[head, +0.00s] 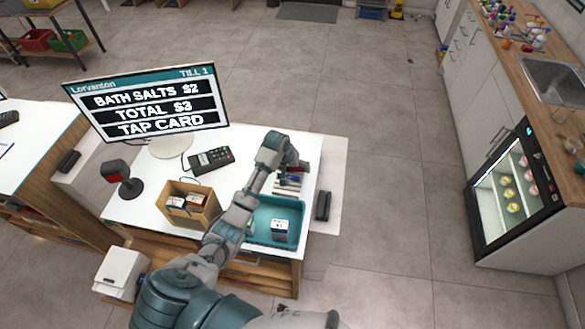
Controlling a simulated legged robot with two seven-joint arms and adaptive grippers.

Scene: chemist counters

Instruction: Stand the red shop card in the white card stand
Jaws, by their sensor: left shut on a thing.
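My left gripper (297,166) is over the right part of the white counter, beyond the teal tray. It is shut on a small red thing (305,167), which looks like the red shop card; the fingers and wrist hide most of it. A whitish piece with dark lines (288,184), perhaps the white card stand, sits just below the gripper in the picture, partly covered by my arm. I cannot tell whether the card touches it. My right gripper is not in view.
The teal tray (262,248) holds a small white box (280,229). A cardboard box (190,218) with small packs, a card terminal (211,159), a scanner (122,178) and the till screen (150,103) stand left. A dark device (323,206) lies at the right edge.

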